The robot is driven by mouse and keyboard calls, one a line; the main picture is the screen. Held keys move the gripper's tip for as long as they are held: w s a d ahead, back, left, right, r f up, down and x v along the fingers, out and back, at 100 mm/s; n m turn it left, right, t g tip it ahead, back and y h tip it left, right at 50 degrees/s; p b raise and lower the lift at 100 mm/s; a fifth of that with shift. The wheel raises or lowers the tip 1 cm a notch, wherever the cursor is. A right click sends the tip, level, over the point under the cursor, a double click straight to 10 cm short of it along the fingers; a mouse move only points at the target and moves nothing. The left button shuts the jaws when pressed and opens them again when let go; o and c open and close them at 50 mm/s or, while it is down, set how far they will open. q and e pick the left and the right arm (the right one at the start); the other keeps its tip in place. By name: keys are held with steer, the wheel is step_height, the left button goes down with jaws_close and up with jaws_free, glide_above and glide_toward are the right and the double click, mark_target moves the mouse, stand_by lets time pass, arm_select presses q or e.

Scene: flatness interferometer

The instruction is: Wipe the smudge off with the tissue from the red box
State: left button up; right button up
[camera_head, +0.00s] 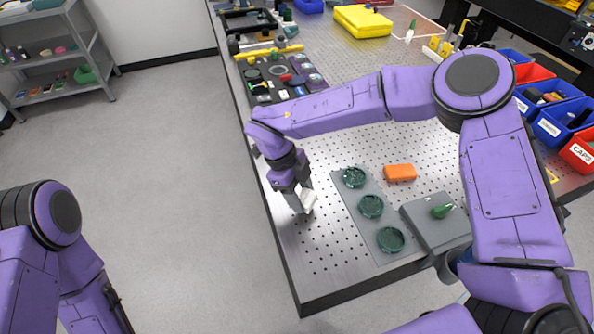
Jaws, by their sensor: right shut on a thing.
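My right gripper (302,203) is low over the left part of the perforated metal table (330,262), pointing down. It is shut on a small white tissue (309,200), which shows at its fingertips. I cannot tell whether the tissue touches the table. A small orange-red box (399,173) lies on the table to the right of the gripper. No smudge can be made out at this size. My left arm is at the lower left, off the table, and its gripper is out of the picture.
Three dark green round parts (371,206) lie in a row on a grey mat (348,196). A grey block (420,215) with a green item (443,211) is at the right. A yellow case (362,21) is at the back.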

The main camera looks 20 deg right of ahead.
mark_target(301, 196)
steer(key=shift+s+r+p, duration=0.2)
steer(key=shift+r+p, duration=0.15)
steer(key=shift+r, duration=0.3)
steer(key=shift+s+r+p, duration=0.15)
steer(key=shift+r+p, duration=0.2)
steer(key=shift+r, duration=0.25)
steer(key=r+p, duration=0.2)
steer(key=shift+w+r+p, duration=0.2)
steer(key=shift+r+p, duration=0.15)
steer(key=shift+p, duration=0.05)
steer(key=shift+s+r, duration=0.15)
steer(key=shift+r, duration=0.15)
arm_select(q)
steer(key=r, duration=0.5)
steer(key=shift+s+r, duration=0.25)
steer(key=shift+w, duration=0.1)
arm_select(e)
steer(key=shift+f, duration=0.1)
